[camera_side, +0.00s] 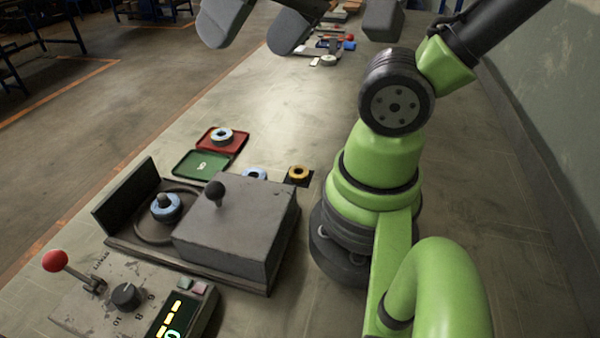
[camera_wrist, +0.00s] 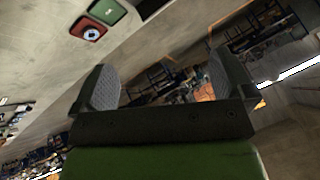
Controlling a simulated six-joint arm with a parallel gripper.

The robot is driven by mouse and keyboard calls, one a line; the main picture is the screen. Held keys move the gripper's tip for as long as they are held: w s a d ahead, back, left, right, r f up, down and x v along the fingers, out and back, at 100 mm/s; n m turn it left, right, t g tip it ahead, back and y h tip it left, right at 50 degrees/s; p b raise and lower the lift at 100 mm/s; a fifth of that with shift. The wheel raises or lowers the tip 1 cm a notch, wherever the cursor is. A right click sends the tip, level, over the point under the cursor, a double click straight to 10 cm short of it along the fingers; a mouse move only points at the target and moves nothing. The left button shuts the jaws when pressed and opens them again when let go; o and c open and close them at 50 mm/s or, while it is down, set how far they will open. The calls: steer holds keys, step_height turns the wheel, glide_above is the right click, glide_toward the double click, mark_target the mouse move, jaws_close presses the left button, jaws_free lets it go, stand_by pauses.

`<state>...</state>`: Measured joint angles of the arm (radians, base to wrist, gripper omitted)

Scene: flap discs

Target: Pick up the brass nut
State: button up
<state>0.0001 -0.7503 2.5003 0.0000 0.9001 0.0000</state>
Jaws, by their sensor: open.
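The brass nut (camera_side: 298,172) looks like a yellow ring lying on a small black pad, between the grey housing and my arm's base. It cannot be made out in the wrist view. My gripper (camera_wrist: 162,78) is open and empty, its two dark grey fingers wide apart in the wrist view. In the side view, dark grey parts of it hang at the top edge, cut off by the frame, well above the bench and apart from the nut. A blue-and-white flap disc (camera_side: 165,207) sits around a spindle in the open machine.
The grey housing (camera_side: 235,225) with a black knob stands left of the nut. A red tray (camera_side: 238,148) holding a disc and a green tray (camera_side: 190,167) lie behind it. Another disc (camera_side: 255,174) is partly hidden. A control box (camera_side: 125,300) stands in front. The far bench is mostly clear.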

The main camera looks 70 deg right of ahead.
steer(key=c, duration=0.5)
